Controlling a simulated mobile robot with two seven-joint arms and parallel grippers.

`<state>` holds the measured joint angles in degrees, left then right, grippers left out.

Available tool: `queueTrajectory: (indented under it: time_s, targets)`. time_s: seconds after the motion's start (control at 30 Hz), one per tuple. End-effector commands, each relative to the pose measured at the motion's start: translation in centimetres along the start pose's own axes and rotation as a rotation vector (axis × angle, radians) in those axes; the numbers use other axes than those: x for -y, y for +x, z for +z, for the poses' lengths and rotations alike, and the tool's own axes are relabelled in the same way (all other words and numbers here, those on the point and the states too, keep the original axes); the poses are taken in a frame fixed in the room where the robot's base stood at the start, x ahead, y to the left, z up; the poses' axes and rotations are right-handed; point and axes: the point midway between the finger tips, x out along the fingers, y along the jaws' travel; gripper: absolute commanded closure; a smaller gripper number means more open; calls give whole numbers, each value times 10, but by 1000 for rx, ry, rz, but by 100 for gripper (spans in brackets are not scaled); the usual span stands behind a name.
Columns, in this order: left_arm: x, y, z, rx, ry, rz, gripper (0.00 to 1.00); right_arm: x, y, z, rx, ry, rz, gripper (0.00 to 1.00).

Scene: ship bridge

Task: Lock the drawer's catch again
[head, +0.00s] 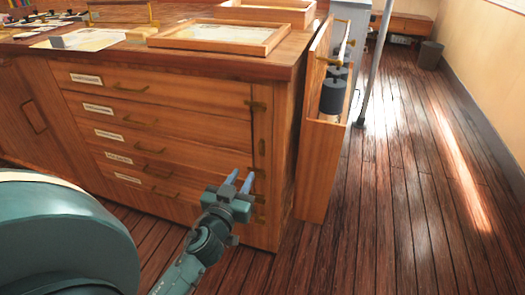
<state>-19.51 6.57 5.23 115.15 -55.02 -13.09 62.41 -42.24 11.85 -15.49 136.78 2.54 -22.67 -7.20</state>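A wooden chest of wide, shallow drawers (165,92) stands ahead, and its drawers look closed. Each has a white label and a brass handle. Small brass catches run down the right stile. The top catch (257,104) lies sideways across the drawer's edge. The one below it (262,147) looks upright. Lower catches are partly hidden by my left gripper or too small to read. My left gripper (239,178) is in front of the lower right of the chest, its two blue fingers apart with nothing visible between them. My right gripper is out of view.
A narrow wooden rack (320,160) holding dark cylinders is at the chest's right side. A grey pole (378,60) stands beyond it. Wooden trays (222,36) and papers lie on the chest top. The plank floor (400,210) to the right is clear.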

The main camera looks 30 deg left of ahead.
Motion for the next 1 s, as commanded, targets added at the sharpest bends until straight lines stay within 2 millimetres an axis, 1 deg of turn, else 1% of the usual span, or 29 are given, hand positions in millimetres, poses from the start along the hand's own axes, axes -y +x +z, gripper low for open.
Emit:
queueTrajectory:
  time_s: [0.17, 0.4, 0.5, 0.6, 0.7, 0.8, 1.0]
  targets:
    - [0, 24, -3, -3, 4, 2, 73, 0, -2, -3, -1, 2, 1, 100]
    - [0, 76, -3, -3, 4, 2, 73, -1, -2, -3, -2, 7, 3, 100]
    - [0, 95, -2, -2, 4, 1, 73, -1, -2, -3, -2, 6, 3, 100]
    - [0, 110, -1, -1, 4, 0, 73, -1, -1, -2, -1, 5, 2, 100]
    - [0, 120, -1, 0, 1, 1, 73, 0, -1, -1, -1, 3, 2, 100]
    - [0, 126, -1, 0, 2, 0, 73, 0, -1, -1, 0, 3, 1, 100]
    - [0, 129, -1, 1, 1, 0, 73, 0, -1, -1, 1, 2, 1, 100]
